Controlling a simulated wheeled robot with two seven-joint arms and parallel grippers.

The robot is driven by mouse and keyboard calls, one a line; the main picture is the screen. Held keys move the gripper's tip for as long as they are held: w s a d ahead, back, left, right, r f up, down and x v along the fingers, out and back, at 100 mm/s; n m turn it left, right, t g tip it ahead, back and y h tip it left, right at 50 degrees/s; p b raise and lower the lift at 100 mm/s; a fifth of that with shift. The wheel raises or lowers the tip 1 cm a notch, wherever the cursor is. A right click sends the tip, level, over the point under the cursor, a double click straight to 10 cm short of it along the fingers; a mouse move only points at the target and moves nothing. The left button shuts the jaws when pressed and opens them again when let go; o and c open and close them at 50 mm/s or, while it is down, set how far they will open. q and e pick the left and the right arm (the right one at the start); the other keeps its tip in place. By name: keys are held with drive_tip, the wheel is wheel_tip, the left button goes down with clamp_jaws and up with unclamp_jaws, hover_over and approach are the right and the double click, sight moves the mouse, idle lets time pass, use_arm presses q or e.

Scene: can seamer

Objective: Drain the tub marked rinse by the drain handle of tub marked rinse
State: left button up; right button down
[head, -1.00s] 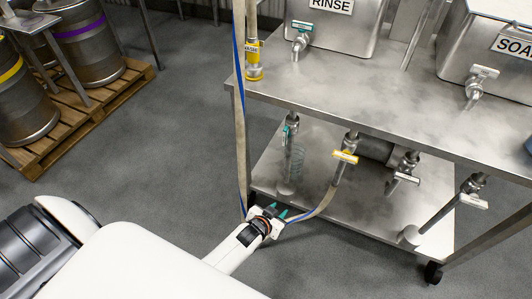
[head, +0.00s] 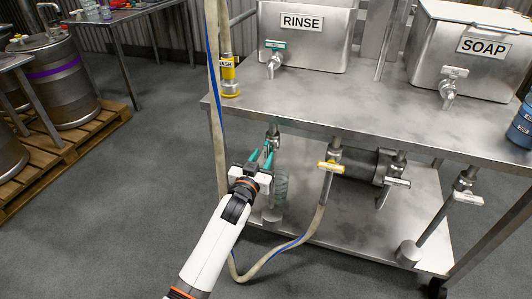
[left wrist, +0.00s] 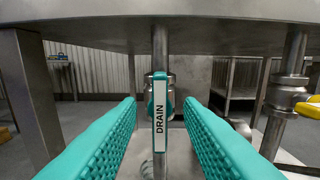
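The steel tub marked RINSE (head: 330,48) stands on the table, with a teal-handled tap (head: 275,45) on its front. Its drain valve (head: 273,141) hangs under the tabletop. In the left wrist view the teal drain handle (left wrist: 159,120) hangs upright, with a white DRAIN label. My left gripper (head: 261,160) is under the table's front edge, close to the drain valve. It also shows in the left wrist view (left wrist: 160,115), with its teal fingers spread on either side of the handle and no visible contact. The fingertips partly hide the handle in the head view. My right gripper is out of view.
The steel tabletop (head: 310,105) overhangs the gripper. A yellow-handled valve (head: 330,166) with a hanging hose (head: 318,215) is to the right. White-handled valves (head: 397,182) stand further right. The SOAP tub (head: 430,60) is at the right. A table leg is left of the gripper.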

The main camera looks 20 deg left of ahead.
sight(265, 152)
use_arm(q)
drive_tip(key=shift+w+d+b, duration=0.1)
drive_tip(key=shift+w+b, duration=0.25)
drive_tip(key=shift+w, duration=1.8)
drive_tip(key=shift+c, duration=0.3)
clamp_jaws()
